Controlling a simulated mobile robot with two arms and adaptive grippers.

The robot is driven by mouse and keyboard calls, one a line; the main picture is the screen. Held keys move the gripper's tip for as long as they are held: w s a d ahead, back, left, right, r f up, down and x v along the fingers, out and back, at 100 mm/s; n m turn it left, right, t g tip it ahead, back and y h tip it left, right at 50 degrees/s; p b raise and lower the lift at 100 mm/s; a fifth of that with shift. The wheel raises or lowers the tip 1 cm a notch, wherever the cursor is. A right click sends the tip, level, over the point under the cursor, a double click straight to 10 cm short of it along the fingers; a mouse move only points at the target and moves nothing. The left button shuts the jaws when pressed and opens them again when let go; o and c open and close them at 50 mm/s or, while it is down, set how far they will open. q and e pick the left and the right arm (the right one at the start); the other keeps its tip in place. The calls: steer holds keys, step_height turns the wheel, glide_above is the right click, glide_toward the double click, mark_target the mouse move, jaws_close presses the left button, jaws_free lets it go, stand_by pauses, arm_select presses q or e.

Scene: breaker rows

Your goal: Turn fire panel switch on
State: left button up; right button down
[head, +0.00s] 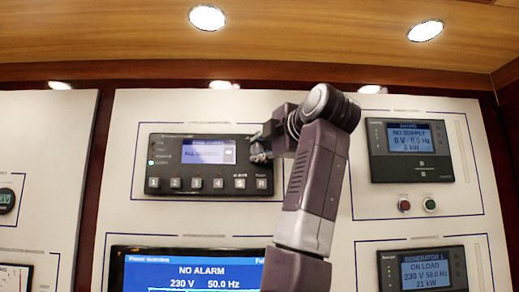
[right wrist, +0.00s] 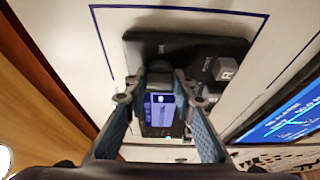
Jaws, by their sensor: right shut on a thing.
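The dark fire panel (head: 170,145) is on the white wall panel in the head view, with a lit blue screen reading "ALL NORMAL" and a row of numbered buttons and an "R" button below. My right gripper (head: 261,148) is at the panel's upper right edge and covers that corner. In the right wrist view, the gripper (right wrist: 158,85) has its two fingers on either side of a dark rounded switch knob (right wrist: 159,67) on the panel face, shut on it. The knob is hidden behind the gripper in the head view. My left gripper is out of view.
A large blue "NO ALARM" screen (head: 190,271) is below, and a "GENERATOR 1" display (head: 422,270) is lower right.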

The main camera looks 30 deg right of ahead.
steer(key=shift+f+m+b, duration=0.25)
steer(key=shift+m+b, duration=0.05)
steer(key=shift+b, duration=0.1)
steer(key=shift+m+t+b, duration=0.3)
steer(key=shift+f+m+t+h+b, duration=0.2)
steer(key=shift+m+t+h+b, duration=0.1)
steer(key=shift+m+b, duration=0.45)
steer(key=m+h+b, duration=0.1)
steer(key=m, duration=0.2)
steer(key=m+t+h+b, duration=0.1)
steer(key=m, duration=0.3)
steer(key=m+h+b, duration=0.2)
steer(key=m, duration=0.2)
steer(key=shift+w+a, duration=0.15)
steer(key=shift+w, duration=0.05)
steer(key=shift+a+m+h, duration=0.1)
steer(key=shift+m+h, duration=0.5)
steer(key=shift+m, duration=0.55)
arm_select(q)
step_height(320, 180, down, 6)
steer(key=p, duration=0.1)
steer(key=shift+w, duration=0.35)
arm_select(e)
steer(key=shift+m+g+h, duration=0.2)
steer(key=shift+m+h, duration=0.55)
steer(key=shift+m, duration=0.75)
steer(key=shift+m+g+h, duration=0.2)
steer(key=shift+m+h, duration=0.55)
steer(key=shift+m, duration=1.05)
